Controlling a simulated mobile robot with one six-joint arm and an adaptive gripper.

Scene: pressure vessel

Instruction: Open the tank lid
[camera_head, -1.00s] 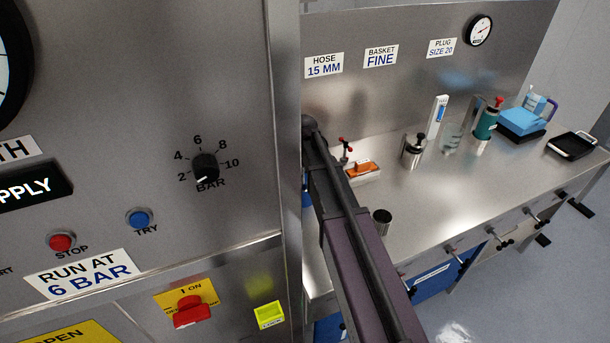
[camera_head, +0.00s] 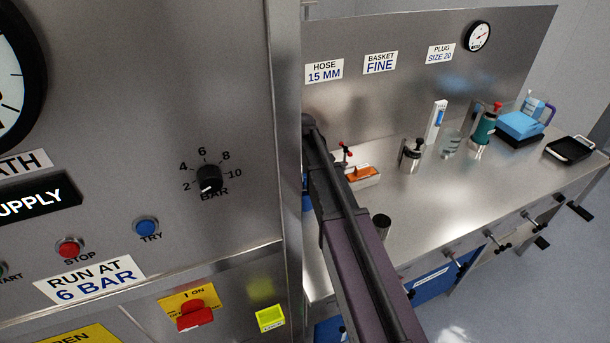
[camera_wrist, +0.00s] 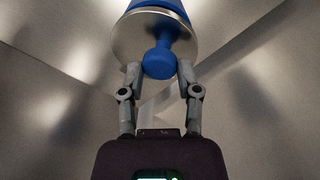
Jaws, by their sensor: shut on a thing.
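In the wrist view my gripper (camera_wrist: 160,72) points up the picture, with its two grey fingers on either side of a blue round knob (camera_wrist: 160,63). The fingers are shut on the knob. Behind the knob are a shiny metal disc (camera_wrist: 125,43) and a blue part (camera_wrist: 157,6) at the top edge, cut off by the frame. I cannot tell whether this knob belongs to the tank lid. No tank or lid shows in the head view, and my gripper is outside that view.
In the head view a steel control panel (camera_head: 120,120) fills the left, with a black BAR dial (camera_head: 209,179), a red switch (camera_head: 195,316) and buttons. A steel bench (camera_head: 450,210) stands at the right, carrying bottles, an orange item (camera_head: 361,173) and a black tray (camera_head: 570,149).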

